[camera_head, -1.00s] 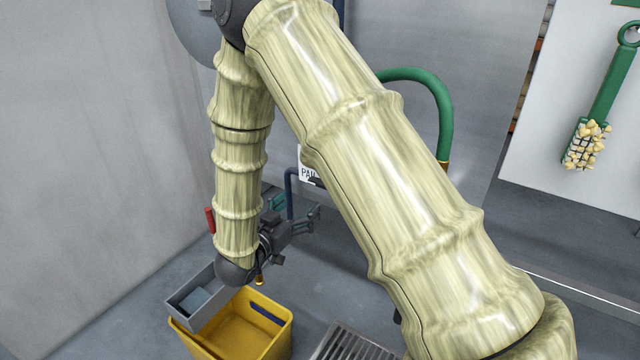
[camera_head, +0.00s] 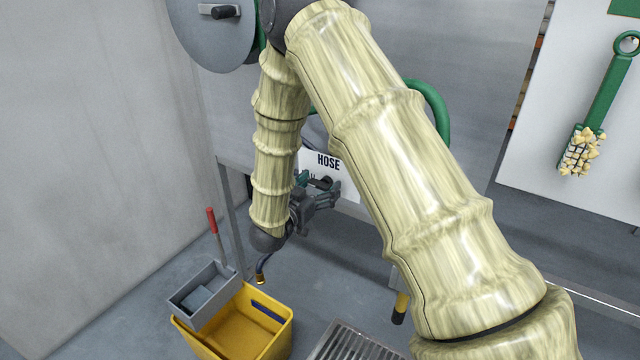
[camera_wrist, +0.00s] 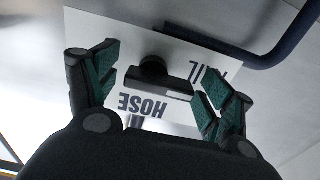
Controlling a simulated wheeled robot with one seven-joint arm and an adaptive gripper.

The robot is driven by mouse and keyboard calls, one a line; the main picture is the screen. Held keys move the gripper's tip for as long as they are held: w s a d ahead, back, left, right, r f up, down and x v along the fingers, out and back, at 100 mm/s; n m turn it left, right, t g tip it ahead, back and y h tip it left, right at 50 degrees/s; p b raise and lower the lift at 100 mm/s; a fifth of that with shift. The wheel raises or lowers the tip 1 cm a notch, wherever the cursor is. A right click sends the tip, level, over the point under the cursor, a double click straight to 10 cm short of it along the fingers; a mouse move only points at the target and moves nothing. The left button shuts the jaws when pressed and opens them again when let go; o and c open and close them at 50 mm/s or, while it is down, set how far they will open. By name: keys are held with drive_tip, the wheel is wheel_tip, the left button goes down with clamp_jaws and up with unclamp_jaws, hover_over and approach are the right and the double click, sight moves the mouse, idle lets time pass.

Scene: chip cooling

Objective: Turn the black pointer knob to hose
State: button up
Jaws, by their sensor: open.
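A white sign plate (camera_wrist: 185,58) carries the words HOSE and PAIL, upside down in the wrist view. The black pointer knob (camera_wrist: 158,80) sits on this plate, its bar lying between the two words with a pale stripe near its right end. My gripper (camera_wrist: 156,68) is open, with one green-padded finger on each side of the knob and gaps on both sides. In the head view, my gripper (camera_head: 318,194) is at the plate (camera_head: 345,189), just below the word HOSE; my fingers partly hide the knob there.
A dark blue pipe (camera_wrist: 255,55) runs close to the plate. A green hose (camera_head: 437,105) curves behind my arm. A yellow bucket (camera_head: 235,335) with a grey wringer (camera_head: 212,316) and a floor grate (camera_head: 350,342) are below. A brush (camera_head: 590,120) hangs at right.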

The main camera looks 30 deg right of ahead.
drive_tip(key=shift+d, duration=0.15)
drive_tip(key=shift+c, duration=0.3)
drive_tip(key=c, duration=1)
drive_tip(key=shift+m+b, duration=0.3)
drive_tip(key=shift+b, duration=0.2)
drive_tip(key=m+b, duration=0.2)
drive_tip(key=b, duration=0.1)
drive_tip(key=shift+f+m, duration=0.1)
drive_tip(key=shift+m, duration=0.3)
drive_tip(key=m+b, duration=0.5)
drive_tip(key=shift+m+b, duration=0.3)
drive_tip(key=shift+b, duration=0.1)
drive_tip(key=m+b, duration=0.2)
drive_tip(key=b, duration=0.1)
drive_tip(key=m+b, duration=0.3)
drive_tip(key=shift+s+d+b, duration=0.15)
drive_tip(key=shift+s+b, duration=0.05)
drive_tip(key=shift+b, duration=0.15)
drive_tip(key=m+b, duration=0.3)
drive_tip(key=b, duration=0.1)
drive_tip(key=shift+s+r+m, duration=0.15)
drive_tip(key=shift+r+m, duration=0.25)
drive_tip(key=shift+b, duration=0.3)
